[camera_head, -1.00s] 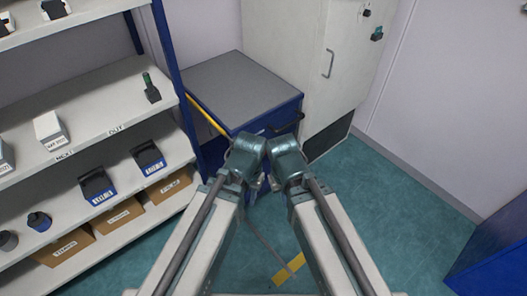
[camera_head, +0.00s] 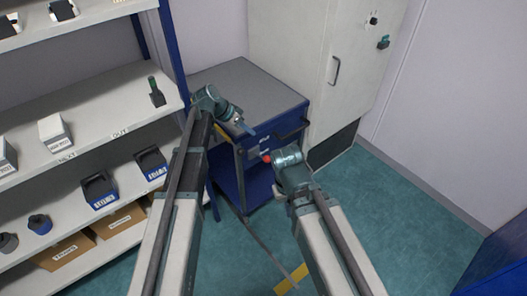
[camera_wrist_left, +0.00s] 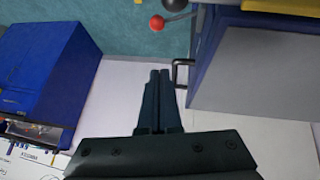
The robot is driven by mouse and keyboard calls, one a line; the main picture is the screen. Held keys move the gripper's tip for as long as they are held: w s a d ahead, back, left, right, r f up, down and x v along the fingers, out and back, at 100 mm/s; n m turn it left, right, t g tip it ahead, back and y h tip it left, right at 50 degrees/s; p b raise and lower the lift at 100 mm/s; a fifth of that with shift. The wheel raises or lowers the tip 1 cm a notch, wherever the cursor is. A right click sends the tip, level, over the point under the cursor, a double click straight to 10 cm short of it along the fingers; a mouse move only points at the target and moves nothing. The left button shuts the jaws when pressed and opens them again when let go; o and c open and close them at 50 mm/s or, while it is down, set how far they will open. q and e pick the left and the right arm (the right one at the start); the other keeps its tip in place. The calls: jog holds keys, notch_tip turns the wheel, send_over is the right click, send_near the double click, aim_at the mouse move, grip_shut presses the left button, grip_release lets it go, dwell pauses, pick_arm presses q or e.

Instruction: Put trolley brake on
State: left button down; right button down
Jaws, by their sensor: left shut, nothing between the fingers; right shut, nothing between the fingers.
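The trolley has a blue body and a grey top (camera_head: 250,85) and stands between the shelf and the tall cabinet. A small red knob (camera_head: 266,158) shows at its front. The red knob (camera_wrist_left: 157,22) also shows in the left wrist view, on a short grey rod beside a dark rounded part. My left gripper (camera_head: 247,129) is shut and empty, above the trolley's front left. In the left wrist view its fingers (camera_wrist_left: 158,75) are together, apart from the knob. My right gripper (camera_head: 276,160) is shut and empty beside the red knob; its fingertips are mostly hidden, so contact cannot be told.
A shelf (camera_head: 75,118) with bins and boxes stands close on the left. A tall pale cabinet (camera_head: 296,48) is behind the trolley. A black handle (camera_head: 291,130) sticks out at the trolley's front right. Green floor (camera_head: 385,215) is clear on the right, before a blue box (camera_head: 497,262).

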pick_arm(q)
jog(key=b+x, duration=0.9)
jog(key=x, duration=0.2)
jog(key=shift+s+a+f, duration=0.1)
jog(key=shift+a, duration=0.05)
jog(key=shift+s+a+f+b, duration=0.1)
jog(key=shift+s+f+b, duration=0.1)
jog(key=shift+f+b, duration=0.35)
jog(key=shift+s+a+f+b, duration=0.1)
jog(key=shift+s+f+b, duration=0.15)
jog(key=shift+f+b, duration=0.25)
jog(key=shift+s+f+b, duration=0.15)
jog(key=shift+f+b, duration=0.3)
jog(key=shift+b, duration=0.05)
jog(key=shift+s+d, duration=0.1)
